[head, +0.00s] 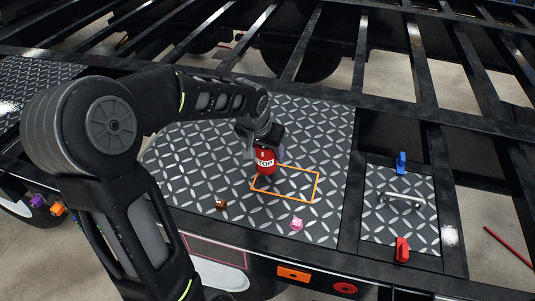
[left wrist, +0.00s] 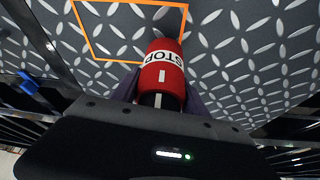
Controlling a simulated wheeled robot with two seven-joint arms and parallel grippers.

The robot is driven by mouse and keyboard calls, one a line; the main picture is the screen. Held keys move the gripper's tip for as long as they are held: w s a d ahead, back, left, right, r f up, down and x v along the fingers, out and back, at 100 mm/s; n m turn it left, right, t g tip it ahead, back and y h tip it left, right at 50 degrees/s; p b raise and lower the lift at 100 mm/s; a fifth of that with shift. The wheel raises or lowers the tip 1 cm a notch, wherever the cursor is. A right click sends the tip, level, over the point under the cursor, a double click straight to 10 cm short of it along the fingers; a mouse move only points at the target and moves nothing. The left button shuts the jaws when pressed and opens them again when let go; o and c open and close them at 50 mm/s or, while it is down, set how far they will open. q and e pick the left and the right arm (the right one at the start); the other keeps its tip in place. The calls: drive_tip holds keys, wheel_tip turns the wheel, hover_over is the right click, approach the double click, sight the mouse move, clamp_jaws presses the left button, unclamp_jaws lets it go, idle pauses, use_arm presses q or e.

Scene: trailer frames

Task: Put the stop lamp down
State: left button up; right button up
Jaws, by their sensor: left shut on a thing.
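The stop lamp (head: 264,161) is a red cylinder with a white band reading STOP. My left gripper (head: 262,146) is shut on it from above and holds it near the left edge of an orange rectangle outline (head: 318,187) on the diamond plate. In the left wrist view the lamp (left wrist: 161,68) sits between the fingers, with the orange outline (left wrist: 92,47) beyond it. Its upper part is hidden by the gripper. I cannot tell whether its lower end touches the plate. My right gripper is not in view.
A brown piece (head: 221,204) and a pink piece (head: 296,224) lie on the diamond plate (head: 190,160) near its front edge. A smaller panel at right has a handle (head: 402,199), a blue clamp (head: 401,162) and a red clamp (head: 402,250). Black frame beams run behind.

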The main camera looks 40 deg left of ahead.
use_arm(q)
drive_tip(key=shift+f, duration=1)
drive_tip(key=shift+f, duration=0.2)
drive_tip(key=o, duration=1.5)
drive_tip(key=shift+r, duration=0.15)
drive_tip(key=shift+s+r, duration=0.15)
drive_tip(key=shift+r, duration=0.35)
drive_tip(key=v, duration=1.1)
drive_tip(key=shift+b, duration=0.4)
